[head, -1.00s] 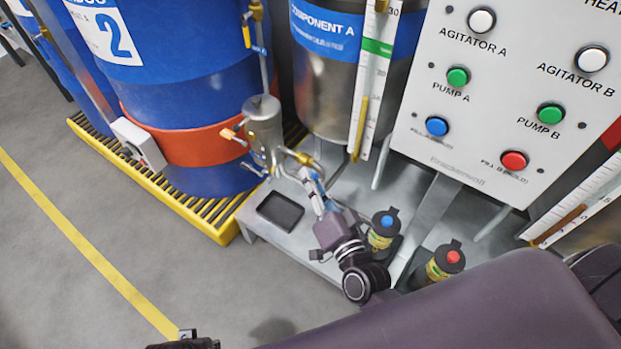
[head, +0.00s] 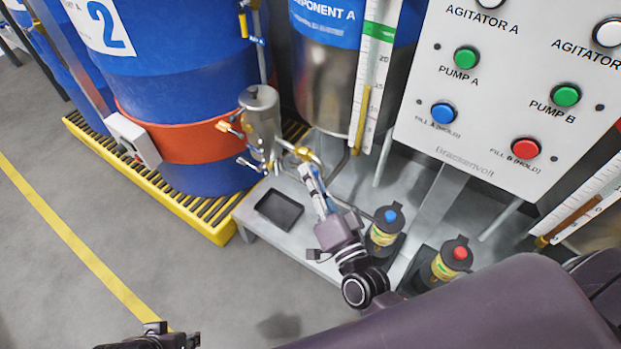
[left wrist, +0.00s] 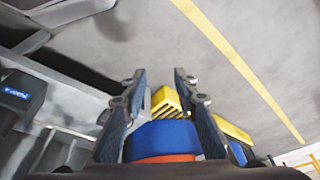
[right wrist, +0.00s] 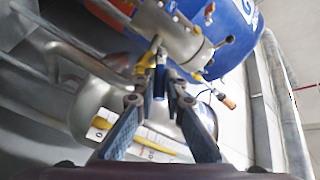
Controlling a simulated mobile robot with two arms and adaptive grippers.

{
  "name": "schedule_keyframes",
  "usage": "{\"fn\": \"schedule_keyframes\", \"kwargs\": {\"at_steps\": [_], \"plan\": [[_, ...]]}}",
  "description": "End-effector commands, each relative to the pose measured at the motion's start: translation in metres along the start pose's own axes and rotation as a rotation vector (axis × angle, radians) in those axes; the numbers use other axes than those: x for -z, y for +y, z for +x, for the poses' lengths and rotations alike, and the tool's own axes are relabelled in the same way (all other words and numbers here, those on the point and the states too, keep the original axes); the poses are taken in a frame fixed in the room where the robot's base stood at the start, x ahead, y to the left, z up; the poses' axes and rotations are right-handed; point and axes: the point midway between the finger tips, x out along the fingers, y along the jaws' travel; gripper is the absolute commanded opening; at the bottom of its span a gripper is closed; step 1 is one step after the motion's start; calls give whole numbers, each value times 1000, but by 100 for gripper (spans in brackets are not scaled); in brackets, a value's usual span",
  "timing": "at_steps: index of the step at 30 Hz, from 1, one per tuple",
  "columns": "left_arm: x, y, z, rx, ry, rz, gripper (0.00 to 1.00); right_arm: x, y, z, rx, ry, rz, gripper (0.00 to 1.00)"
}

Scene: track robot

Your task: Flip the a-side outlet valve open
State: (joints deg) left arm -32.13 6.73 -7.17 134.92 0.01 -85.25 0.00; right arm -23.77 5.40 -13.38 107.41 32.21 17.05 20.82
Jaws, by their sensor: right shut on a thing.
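The brass a-side outlet valve (head: 304,154) sits on the pipework between the steel canister (head: 261,118) and the Component A tank (head: 325,85). My right gripper (head: 308,174) reaches up to it from below. In the right wrist view the fingers (right wrist: 159,88) are closed around a narrow blue piece that looks like the valve lever (right wrist: 160,80); a yellow part (right wrist: 148,57) shows just beyond. The lever's exact angle is hidden by the fingers. My left gripper (left wrist: 158,76) is open and empty, apart from everything, above the floor; its edge shows at the bottom of the head view (head: 160,338).
A blue drum (head: 165,60) stands on a yellow spill pallet (head: 150,185) at left. A black tray (head: 279,210) and two capped bottles (head: 386,226) (head: 452,259) sit on the steel base. A control panel (head: 480,95) stands at right. Floor at left is clear.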

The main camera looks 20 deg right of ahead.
Motion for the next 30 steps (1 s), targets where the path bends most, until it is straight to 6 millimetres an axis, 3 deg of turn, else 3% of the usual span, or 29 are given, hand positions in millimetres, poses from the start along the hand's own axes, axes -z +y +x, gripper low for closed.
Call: {"fn": "schedule_keyframes", "kwargs": {"at_steps": [3,9,17,23,30], "plan": [[8,1,-6,0,60,1,27,-7,9,-1,41,33,30,0],[70,7,-14,-11,299,9,27,-6,8,-2,80,69,66,0],[139,16,-33,-27,587,15,27,-7,10,-2,113,98,94,0],[183,23,-59,-42,805,18,27,-8,11,-2,137,118,115,0],[225,30,-103,-59,1068,19,27,-10,12,-2,164,142,137,0]]}}
